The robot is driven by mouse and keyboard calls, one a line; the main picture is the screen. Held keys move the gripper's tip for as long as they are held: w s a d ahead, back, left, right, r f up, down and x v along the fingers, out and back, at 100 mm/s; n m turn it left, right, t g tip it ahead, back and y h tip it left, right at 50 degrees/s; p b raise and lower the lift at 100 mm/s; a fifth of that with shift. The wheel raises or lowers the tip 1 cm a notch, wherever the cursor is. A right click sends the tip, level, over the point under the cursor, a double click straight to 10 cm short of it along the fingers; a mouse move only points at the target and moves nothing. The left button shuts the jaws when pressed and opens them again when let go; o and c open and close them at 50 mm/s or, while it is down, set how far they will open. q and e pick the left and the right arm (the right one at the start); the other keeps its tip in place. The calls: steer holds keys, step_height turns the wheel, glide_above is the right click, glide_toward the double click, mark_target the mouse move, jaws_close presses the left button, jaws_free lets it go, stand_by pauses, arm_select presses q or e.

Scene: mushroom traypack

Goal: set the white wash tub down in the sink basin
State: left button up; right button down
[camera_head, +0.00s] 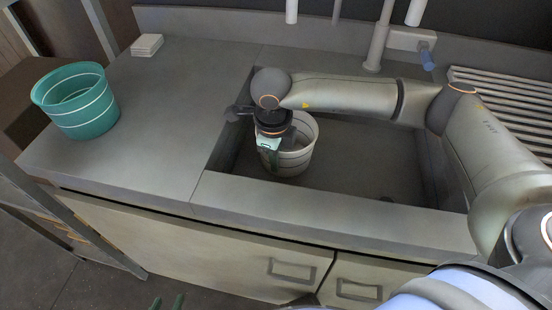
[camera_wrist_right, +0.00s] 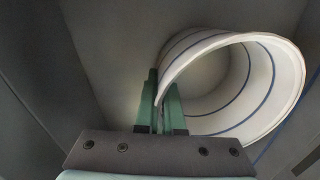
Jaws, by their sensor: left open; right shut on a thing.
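The white wash tub (camera_head: 298,160), with thin dark bands, is inside the left end of the sink basin (camera_head: 385,172). It looks roughly upright, and I cannot tell whether its bottom touches the basin floor. My right gripper (camera_head: 270,162) is shut on the tub's near-left rim and hides part of that side. In the right wrist view the green fingers (camera_wrist_right: 162,108) pinch the wall of the tub (camera_wrist_right: 285,85), one finger inside and one outside; the tub looks empty. My left gripper (camera_head: 166,302) is open and empty at the bottom edge, in front of the cabinet.
A green tub (camera_head: 95,124) with pale bands stands on the left counter (camera_head: 160,110). A stack of white cloths or sponges (camera_head: 147,45) lies behind it. A faucet (camera_head: 378,45) rises behind the basin. A slatted drainboard (camera_head: 510,100) is at the right. The basin's right part is clear.

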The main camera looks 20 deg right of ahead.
steer(key=shift+f, duration=0.2)
steer(key=c, duration=1)
jaws_free()
steer(key=shift+o, duration=0.2)
step_height(320, 180, up, 12)
steer(key=p, duration=0.1)
steer(key=shift+s+a+r, duration=0.25)
steer(key=shift+s+a, duration=0.15)
steer(key=shift+a, duration=0.05)
